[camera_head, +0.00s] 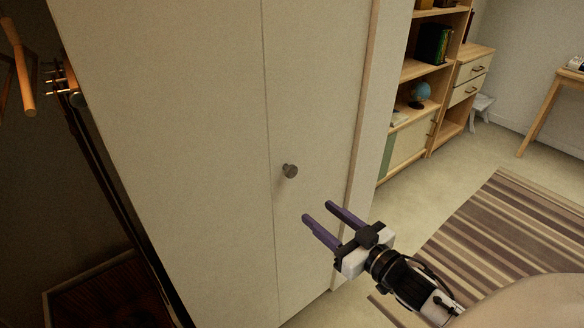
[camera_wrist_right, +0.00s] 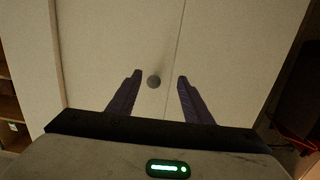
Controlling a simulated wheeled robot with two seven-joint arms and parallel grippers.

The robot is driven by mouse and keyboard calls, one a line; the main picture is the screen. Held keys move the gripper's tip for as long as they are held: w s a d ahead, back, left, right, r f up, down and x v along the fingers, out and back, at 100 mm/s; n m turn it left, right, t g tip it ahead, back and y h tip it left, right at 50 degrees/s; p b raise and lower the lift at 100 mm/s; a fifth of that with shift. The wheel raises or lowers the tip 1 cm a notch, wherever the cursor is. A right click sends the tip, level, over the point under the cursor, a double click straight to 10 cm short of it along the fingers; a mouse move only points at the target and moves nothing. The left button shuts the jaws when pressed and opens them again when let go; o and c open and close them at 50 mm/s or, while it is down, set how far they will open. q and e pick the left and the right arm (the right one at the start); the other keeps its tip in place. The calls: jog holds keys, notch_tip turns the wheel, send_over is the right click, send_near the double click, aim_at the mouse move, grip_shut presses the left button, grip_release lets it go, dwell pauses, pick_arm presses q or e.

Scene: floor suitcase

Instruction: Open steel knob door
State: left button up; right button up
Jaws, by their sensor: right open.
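A round steel knob (camera_head: 290,171) sticks out from a pale cabinet door (camera_head: 318,110), close to the vertical seam between two door panels. The door lies flush with the panel (camera_head: 190,130) to its left and looks shut. My right gripper (camera_head: 317,211) is open and empty, to the lower right of the knob in the head view, apart from it. In the right wrist view the knob (camera_wrist_right: 153,82) shows between and beyond the two purple fingers of the gripper (camera_wrist_right: 158,84), nearer the left finger. My left gripper is not in view.
A wooden shelf unit (camera_head: 412,70) with books and a globe (camera_head: 419,95) stands to the right of the cabinet. A striped rug (camera_head: 500,240) lies on the floor at the right.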

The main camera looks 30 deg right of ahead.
aim_at(293, 174)
jog(key=shift+t+y, duration=0.4)
jog(key=shift+t, duration=0.1)
jog(key=w+r, duration=0.1)
jog(key=w, duration=0.3)
jog(key=w+r, duration=0.1)
jog(key=w, duration=0.2)
jog(key=w+r, duration=0.1)
jog(key=w, duration=0.3)
jog(key=shift+w+d+r+p, duration=0.15)
jog(key=shift+w+r+p, duration=0.15)
jog(key=shift+r, duration=0.1)
grip_shut()
